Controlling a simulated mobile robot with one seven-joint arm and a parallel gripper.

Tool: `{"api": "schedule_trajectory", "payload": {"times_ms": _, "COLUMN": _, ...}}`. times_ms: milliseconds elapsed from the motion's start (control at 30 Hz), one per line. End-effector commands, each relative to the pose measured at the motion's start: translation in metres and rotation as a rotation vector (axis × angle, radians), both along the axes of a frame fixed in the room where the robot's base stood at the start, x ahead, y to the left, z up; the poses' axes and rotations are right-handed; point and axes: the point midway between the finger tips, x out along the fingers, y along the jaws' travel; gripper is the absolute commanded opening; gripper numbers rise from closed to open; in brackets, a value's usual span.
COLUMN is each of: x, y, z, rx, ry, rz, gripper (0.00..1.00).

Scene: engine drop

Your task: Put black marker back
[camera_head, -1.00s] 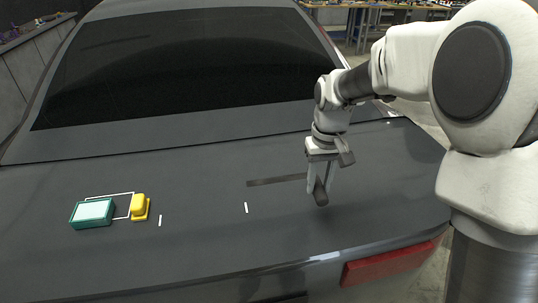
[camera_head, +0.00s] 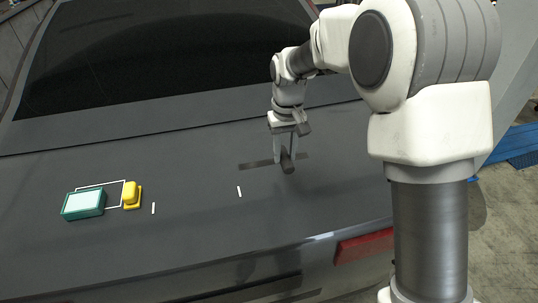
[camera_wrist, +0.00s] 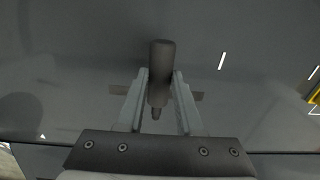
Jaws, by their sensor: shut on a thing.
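The black marker (camera_head: 288,161) is a dark grey cylinder held between the two fingers of my gripper (camera_head: 285,152), over the car's trunk lid. In the wrist view my gripper (camera_wrist: 158,105) is shut on the marker (camera_wrist: 161,70), whose thick end points up the picture and whose narrow tip points down. A dark strip (camera_head: 257,164) lies on the lid behind the fingers. I cannot tell whether the marker touches the lid.
The grey trunk lid (camera_head: 190,230) is mostly clear. A teal box with a pale top (camera_head: 83,204) and a yellow object (camera_head: 131,196) lie at left by a white outline. Short white marks (camera_head: 239,191) lie on the lid. A red tail light (camera_head: 364,246) is at the front edge.

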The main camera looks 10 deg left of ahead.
Motion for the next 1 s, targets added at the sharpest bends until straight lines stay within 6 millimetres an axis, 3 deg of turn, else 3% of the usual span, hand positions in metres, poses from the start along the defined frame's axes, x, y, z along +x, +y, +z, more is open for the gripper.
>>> {"api": "schedule_trajectory", "payload": {"times_ms": 400, "x": 0.045, "y": 0.044, "z": -0.037, "rx": 0.000, "ry": 0.000, "rz": 0.000, "gripper": 0.00}}
{"api": "schedule_trajectory", "payload": {"times_ms": 633, "x": 0.050, "y": 0.048, "z": -0.047, "rx": -0.002, "ry": 0.001, "rz": -0.001, "gripper": 0.00}}
{"api": "schedule_trajectory", "payload": {"times_ms": 833, "x": 0.049, "y": 0.047, "z": -0.073, "rx": -0.002, "ry": 0.002, "rz": -0.001, "gripper": 0.00}}
{"api": "schedule_trajectory", "payload": {"times_ms": 1000, "x": 0.050, "y": 0.048, "z": -0.077, "rx": 0.000, "ry": -0.001, "rz": -0.001, "gripper": 0.00}}
